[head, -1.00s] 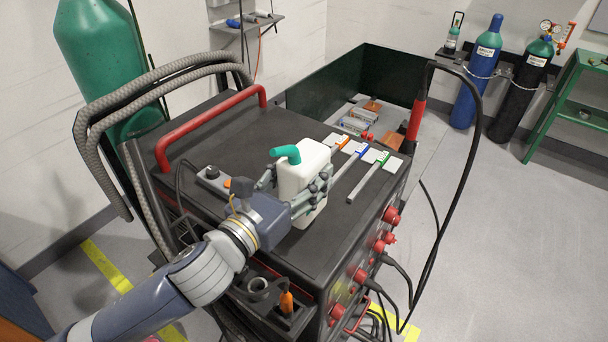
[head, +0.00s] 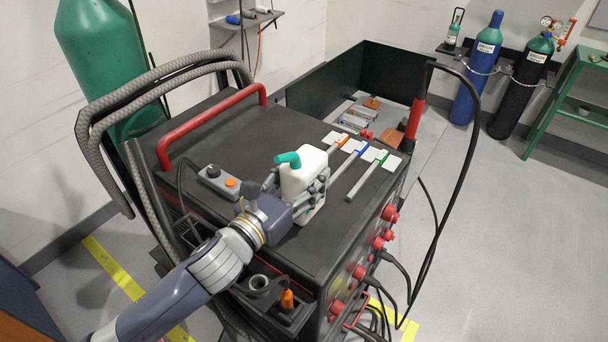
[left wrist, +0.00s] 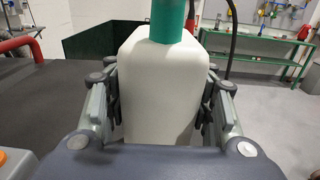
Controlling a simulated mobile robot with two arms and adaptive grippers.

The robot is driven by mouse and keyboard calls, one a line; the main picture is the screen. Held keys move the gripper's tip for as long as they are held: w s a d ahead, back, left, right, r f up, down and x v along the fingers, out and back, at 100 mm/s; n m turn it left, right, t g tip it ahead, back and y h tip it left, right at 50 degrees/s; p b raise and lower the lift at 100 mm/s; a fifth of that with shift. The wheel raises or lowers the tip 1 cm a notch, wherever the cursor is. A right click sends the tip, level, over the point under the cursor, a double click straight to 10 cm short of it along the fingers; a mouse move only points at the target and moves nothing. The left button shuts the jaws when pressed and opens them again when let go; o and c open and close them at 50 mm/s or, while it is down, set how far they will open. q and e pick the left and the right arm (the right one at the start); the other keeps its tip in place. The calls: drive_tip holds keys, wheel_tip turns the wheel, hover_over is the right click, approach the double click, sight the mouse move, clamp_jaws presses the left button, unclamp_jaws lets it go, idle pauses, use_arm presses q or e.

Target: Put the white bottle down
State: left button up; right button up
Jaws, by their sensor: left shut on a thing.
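The white bottle (head: 303,171) with a teal spout is upright between the fingers of my left gripper (head: 298,192), over the dark top of the welding machine (head: 225,134). The left gripper is shut on its sides. In the left wrist view the bottle (left wrist: 163,90) fills the middle, with a finger on each side, and its teal neck (left wrist: 167,20) runs out of the top. The bottle's base is partly hidden by the fingers, so I cannot tell whether it touches the top. My right gripper is not in view.
Several rods with coloured tags (head: 367,174) lie just right of the bottle. A grey control box with an orange button (head: 218,181) is to its left. A red handle (head: 211,126) lines the back left edge. The front middle of the top is clear.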

use_arm(q)
drive_tip(key=o, duration=1.2)
drive_tip(key=shift+f, duration=0.1)
drive_tip(key=shift+s, duration=0.1)
drive_tip(key=b+v, duration=0.3)
drive_tip(key=v, duration=0.9)
